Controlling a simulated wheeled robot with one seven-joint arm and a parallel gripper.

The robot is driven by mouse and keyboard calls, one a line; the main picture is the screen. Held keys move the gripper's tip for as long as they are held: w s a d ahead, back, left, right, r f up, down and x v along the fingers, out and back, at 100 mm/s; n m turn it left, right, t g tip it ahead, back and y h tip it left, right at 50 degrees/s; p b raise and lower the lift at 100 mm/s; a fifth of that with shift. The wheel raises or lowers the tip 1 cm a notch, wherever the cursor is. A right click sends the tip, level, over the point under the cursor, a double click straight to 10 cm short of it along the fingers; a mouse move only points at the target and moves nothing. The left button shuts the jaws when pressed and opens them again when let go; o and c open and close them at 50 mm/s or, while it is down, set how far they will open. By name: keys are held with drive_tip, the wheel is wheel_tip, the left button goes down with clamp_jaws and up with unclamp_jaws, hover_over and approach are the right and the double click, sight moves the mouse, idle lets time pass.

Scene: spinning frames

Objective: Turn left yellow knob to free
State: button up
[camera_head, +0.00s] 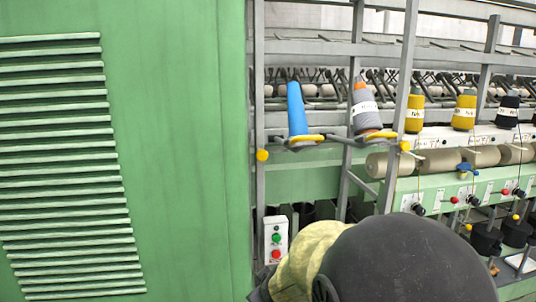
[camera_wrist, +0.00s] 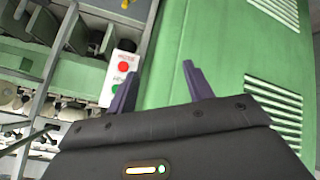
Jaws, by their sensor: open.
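The left yellow knob (camera_head: 262,155) is a small yellow ball on the grey upright post beside the green cabinet, at the end of the left spool holder. A second yellow knob (camera_head: 405,146) sits farther right on another post. My gripper (camera_wrist: 160,69) shows in the wrist view with its two purple fingers apart and nothing between them. A small yellow spot (camera_wrist: 125,4) is cut off at the top edge of the wrist view; I cannot tell which part it is. My fingers are not visible in the head view, so their distance from the knob is unclear.
A large green cabinet (camera_head: 180,150) fills the left. A blue cone (camera_head: 297,108) and a grey cone (camera_head: 363,108) stand on the holders. A button box (camera_head: 276,240) with green and red buttons is below the knob; it also shows in the wrist view (camera_wrist: 122,72).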

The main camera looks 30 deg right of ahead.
sight(263, 156)
drive_tip(key=w+d+r+n+t+p, duration=0.1)
drive_tip(key=w+d+r+n+t, duration=0.2)
drive_tip(key=r, duration=0.4)
drive_tip(key=w+d+r+n+t+p, duration=0.1)
drive_tip(key=d+r+n+t, duration=0.2)
drive_tip(key=d+r, duration=0.3)
drive_tip(key=s+d+r+n+t+y+p, duration=0.1)
drive_tip(key=s+r+n+t+y, duration=0.2)
drive_tip(key=r+n, duration=0.7)
wheel_tip(263, 156, up, 3)
drive_tip(key=shift+s+r+y+p, duration=0.1)
drive_tip(key=shift+s+y+p, duration=0.3)
drive_tip(key=shift+s+y, duration=0.25)
drive_tip(key=shift+d, duration=0.1)
drive_tip(key=w+p, duration=0.2)
drive_tip(key=w, duration=0.3)
drive_tip(key=w+a+p, duration=0.1)
drive_tip(key=w+p, duration=0.1)
drive_tip(key=w, duration=0.4)
drive_tip(key=w+a+p, duration=0.1)
drive_tip(key=w+p, duration=0.1)
drive_tip(key=w, duration=0.4)
drive_tip(key=shift+w, duration=0.15)
drive_tip(key=shift+c, duration=0.4)
